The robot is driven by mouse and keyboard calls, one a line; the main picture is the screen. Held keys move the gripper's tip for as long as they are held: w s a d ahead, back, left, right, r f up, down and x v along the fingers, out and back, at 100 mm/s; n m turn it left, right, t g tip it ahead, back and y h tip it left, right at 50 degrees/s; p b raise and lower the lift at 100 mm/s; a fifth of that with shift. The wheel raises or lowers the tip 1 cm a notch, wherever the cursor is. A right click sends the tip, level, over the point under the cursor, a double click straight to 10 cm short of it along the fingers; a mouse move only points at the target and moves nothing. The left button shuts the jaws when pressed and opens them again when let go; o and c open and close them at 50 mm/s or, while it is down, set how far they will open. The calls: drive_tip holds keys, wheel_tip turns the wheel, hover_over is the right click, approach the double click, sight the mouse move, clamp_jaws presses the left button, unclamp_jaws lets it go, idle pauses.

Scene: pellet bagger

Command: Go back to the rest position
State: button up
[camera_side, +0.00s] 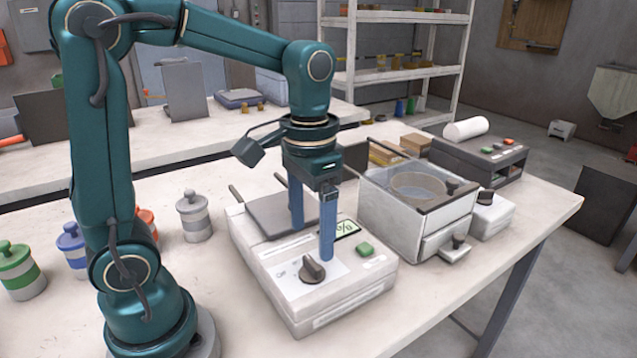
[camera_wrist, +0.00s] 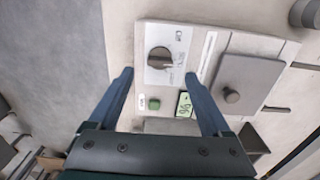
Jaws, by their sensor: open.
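My gripper (camera_side: 312,232) is open and empty, pointing down over a white machine (camera_side: 330,312). Its two blue fingers stand apart in the side view, and they also show in the wrist view (camera_wrist: 160,78). The machine has a dark knob (camera_side: 312,269), a green button (camera_side: 365,249), a small lit display (camera_side: 345,229) and a grey lid plate (camera_side: 283,214). In the wrist view the knob (camera_wrist: 160,57) appears between the fingertips. I cannot tell from these views exactly how high the fingertips are above the panel.
A white box with a round bowl (camera_side: 418,186) stands right of the machine. A dark unit with coloured buttons (camera_side: 478,157) bears a white roll (camera_side: 466,128). Several lidded canisters (camera_side: 193,215) stand at left. The table's front right (camera_side: 480,270) is clear.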

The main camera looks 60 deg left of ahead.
drive_tip(key=shift+r, duration=0.4)
drive_tip(key=s+d+r+t, duration=0.1)
drive_tip(key=s+t, duration=0.4)
drive_tip(key=s, duration=0.1)
drive_tip(key=shift+s+d+t, duration=0.25)
drive_tip(key=shift+s+t, duration=0.05)
drive_tip(key=shift+s, duration=0.1)
idle(0.5)
